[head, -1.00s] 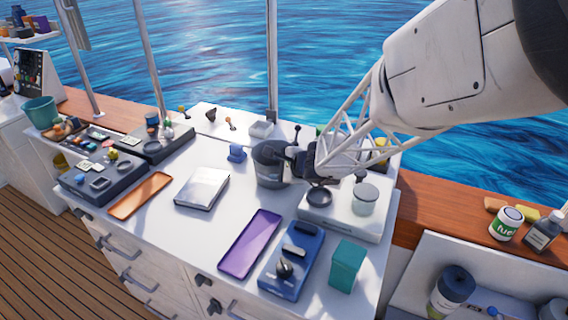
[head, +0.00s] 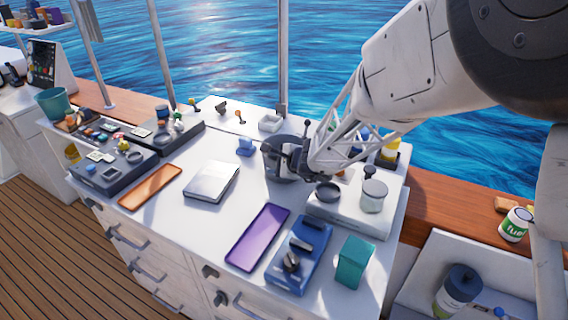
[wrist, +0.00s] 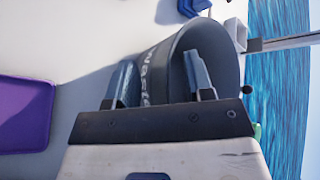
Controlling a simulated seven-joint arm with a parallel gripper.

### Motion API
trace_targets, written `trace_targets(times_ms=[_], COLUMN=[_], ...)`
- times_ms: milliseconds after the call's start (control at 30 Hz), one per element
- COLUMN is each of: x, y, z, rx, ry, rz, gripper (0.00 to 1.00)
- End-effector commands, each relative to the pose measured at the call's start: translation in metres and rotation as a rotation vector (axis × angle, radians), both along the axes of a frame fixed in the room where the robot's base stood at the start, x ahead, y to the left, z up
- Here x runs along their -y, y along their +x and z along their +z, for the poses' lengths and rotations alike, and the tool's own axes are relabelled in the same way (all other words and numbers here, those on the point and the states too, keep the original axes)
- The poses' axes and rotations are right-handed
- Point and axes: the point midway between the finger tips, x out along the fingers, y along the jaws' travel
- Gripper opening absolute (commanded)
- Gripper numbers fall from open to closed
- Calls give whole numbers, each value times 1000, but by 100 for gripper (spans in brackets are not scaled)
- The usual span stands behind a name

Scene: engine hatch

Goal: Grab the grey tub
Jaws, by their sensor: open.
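The grey tub (head: 273,169) stands on the white counter, behind the silver flat box. In the wrist view my gripper (wrist: 162,82) is open. One finger is outside the wall and the other appears over the opening, so the wall lies between them. Whether either finger touches it, I cannot tell.
A small blue cup (head: 245,147) stands left of the tub. A white unit (head: 345,217) with a dark dish and a lidded jar is at the right. A purple tray (head: 258,237) and silver box (head: 212,181) lie in front, with bare counter between.

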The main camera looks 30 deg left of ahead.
Motion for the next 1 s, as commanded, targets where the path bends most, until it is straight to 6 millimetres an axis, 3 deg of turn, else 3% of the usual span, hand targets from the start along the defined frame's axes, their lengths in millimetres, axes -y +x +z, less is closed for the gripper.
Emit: trace_targets(times_ms=[433,733,1000], x=[0,0,0], y=[0,0,0], z=[0,0,0], rx=[0,0,0], ry=[0,0,0], rz=[0,0,0], gripper=[48,2,0])
